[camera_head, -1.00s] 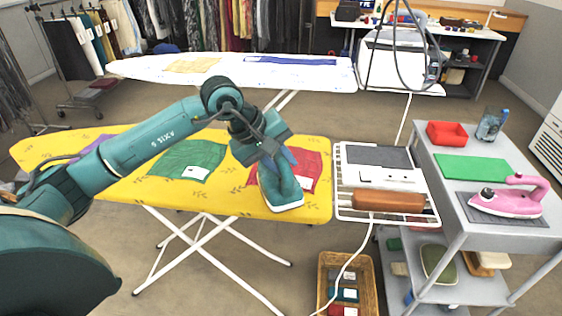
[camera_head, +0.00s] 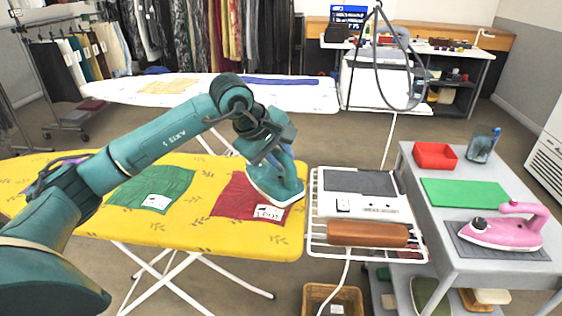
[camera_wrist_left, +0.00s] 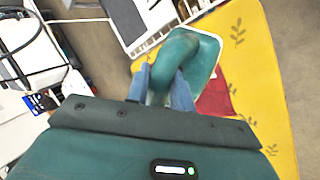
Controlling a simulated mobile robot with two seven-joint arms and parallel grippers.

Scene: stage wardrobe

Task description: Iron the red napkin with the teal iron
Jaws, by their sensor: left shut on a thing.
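The red napkin (camera_head: 240,199) lies flat at the right end of the yellow ironing board (camera_head: 185,228), with a white label at its front corner. My left gripper (camera_head: 275,160) is shut on the teal iron (camera_head: 283,187), which is over the napkin's right part and the board's right end. I cannot tell whether its soleplate touches the cloth. In the left wrist view the blue fingers (camera_wrist_left: 165,90) grip the handle of the iron (camera_wrist_left: 187,55), and a piece of the napkin (camera_wrist_left: 215,98) shows beside it. My right gripper is not in view.
A green napkin (camera_head: 153,190) lies to the left on the board. A white wire rack (camera_head: 314,215) with a brown roll (camera_head: 368,233) adjoins the right end. A grey cart (camera_head: 405,165) holds a pink iron (camera_head: 505,228), green mat (camera_head: 470,192) and red bin (camera_head: 435,156).

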